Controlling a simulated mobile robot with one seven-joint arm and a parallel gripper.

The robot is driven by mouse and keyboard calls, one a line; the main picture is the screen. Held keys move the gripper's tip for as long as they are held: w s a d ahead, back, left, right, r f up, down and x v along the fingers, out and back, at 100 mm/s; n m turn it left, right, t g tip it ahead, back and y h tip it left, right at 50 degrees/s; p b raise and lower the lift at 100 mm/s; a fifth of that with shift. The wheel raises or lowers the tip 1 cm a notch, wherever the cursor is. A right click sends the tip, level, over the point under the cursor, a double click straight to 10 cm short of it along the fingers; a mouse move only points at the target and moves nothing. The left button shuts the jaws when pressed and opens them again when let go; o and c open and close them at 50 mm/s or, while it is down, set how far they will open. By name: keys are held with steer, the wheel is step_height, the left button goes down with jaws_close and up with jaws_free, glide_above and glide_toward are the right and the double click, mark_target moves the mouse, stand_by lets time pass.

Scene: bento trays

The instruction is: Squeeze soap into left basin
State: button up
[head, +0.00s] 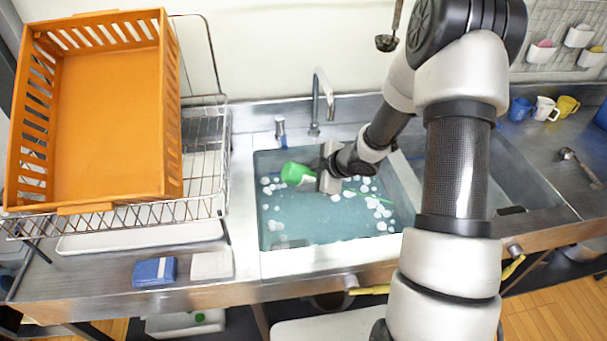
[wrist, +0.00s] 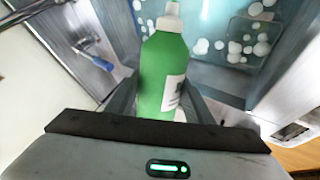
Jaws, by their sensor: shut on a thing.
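The green soap bottle (head: 297,173) is held by my gripper (head: 331,168) over the left basin (head: 258,205). In the head view the bottle lies tilted, almost on its side, with its green end to the left. In the wrist view the green bottle (wrist: 163,72) sits between both fingers of my gripper (wrist: 160,95), its white cap pointing away toward the basin. A white label shows on its side. The left basin holds bluish water with several patches of white foam. My gripper hides part of the bottle in the head view.
An orange crate (head: 172,110) stands on a wire dish rack (head: 210,200) at the left. A blue sponge (head: 154,271) and a white block (head: 211,265) lie on the front counter. The tap (head: 316,100) rises behind the basin. Mugs (head: 545,108) stand at the right.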

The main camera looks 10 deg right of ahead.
steer(key=f+h+b, duration=0.1)
steer(key=b, duration=0.2)
steer(key=a+n+h+b, duration=0.1)
steer(key=b, duration=0.2)
steer(key=shift+f, duration=0.4)
steer(key=h+b, duration=0.2)
steer(key=b, duration=0.1)
steer(key=a+n+h+b, duration=0.1)
steer(key=b, duration=0.1)
steer(key=shift+f+h, duration=0.35)
steer(key=shift+h, duration=0.05)
steer(key=d+h, duration=0.1)
steer(key=h, duration=0.1)
steer(key=d+r+n+h+b, duration=0.1)
steer(key=d+h, duration=0.1)
steer(key=d+n+h, duration=0.1)
steer(key=d+h, duration=0.1)
steer(key=h, duration=0.1)
steer(key=shift+d+r, duration=0.1)
steer(key=shift+r, duration=0.05)
steer(key=d+r+n+t+h+b, duration=0.2)
steer(key=d+r+n+t+h, duration=0.1)
steer(key=r+h, duration=0.4)
steer(key=shift+d+r+n+h+b, duration=0.4)
steer(key=shift+d+r+n, duration=0.3)
steer(key=shift+d, duration=0.45)
